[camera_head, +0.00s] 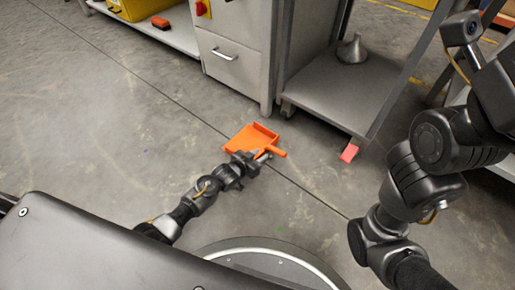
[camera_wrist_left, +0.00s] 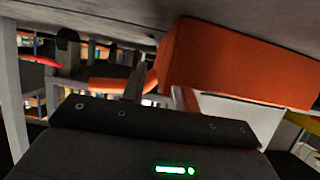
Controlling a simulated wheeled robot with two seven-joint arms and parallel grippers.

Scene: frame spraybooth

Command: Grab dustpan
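An orange dustpan (camera_head: 249,138) lies on the grey floor, its short handle (camera_head: 279,152) pointing right. My left gripper (camera_head: 264,157) is low at the near side of the dustpan, right by the base of the handle. The fingertips overlap the dustpan there, and I cannot tell whether they are open or shut on it. In the left wrist view the dustpan's orange body (camera_wrist_left: 240,62) fills the upper right, close to the gripper.
A grey drawer cabinet (camera_head: 232,62) and a wheeled metal shelf (camera_head: 325,95) with a metal funnel (camera_head: 352,50) stand just beyond the dustpan. A red-pink block (camera_head: 349,152) is at the shelf's near corner. The floor to the left is clear.

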